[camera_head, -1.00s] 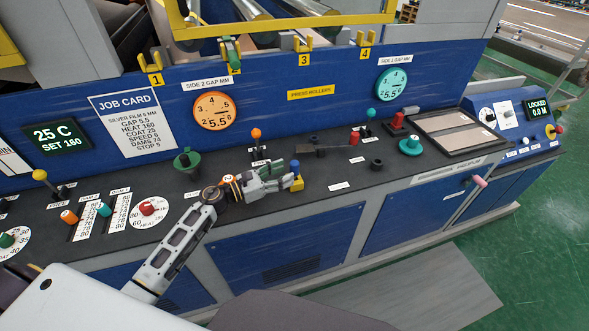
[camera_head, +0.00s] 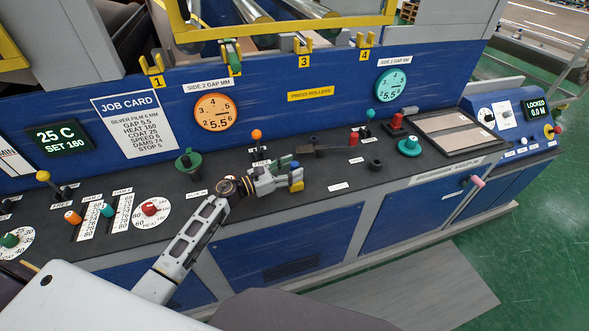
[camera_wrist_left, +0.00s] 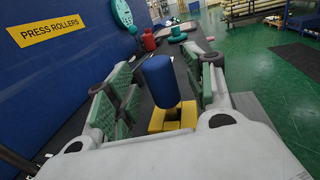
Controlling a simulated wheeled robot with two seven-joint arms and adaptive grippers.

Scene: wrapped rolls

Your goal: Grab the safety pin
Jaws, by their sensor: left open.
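A blue rounded peg (camera_head: 295,165) stands upright in a yellow block (camera_head: 297,186) near the front edge of the dark console top. It looks like the safety pin, though no label shows. In the left wrist view the blue peg (camera_wrist_left: 161,82) and the yellow block (camera_wrist_left: 172,118) lie between the green-padded fingers. My left gripper (camera_head: 286,175) is open and points at the peg from the left. Its fingers (camera_wrist_left: 160,95) show on both sides of the peg with gaps. I cannot tell how far the fingertips reach past it. My right gripper is not in view.
An orange-topped lever (camera_head: 257,135) and a green knob (camera_head: 189,161) stand behind and left of the gripper. A red knob (camera_head: 353,139), a small black knob (camera_head: 375,164) and a teal knob (camera_head: 409,145) are to the right. The blue panel (camera_head: 300,120) rises behind.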

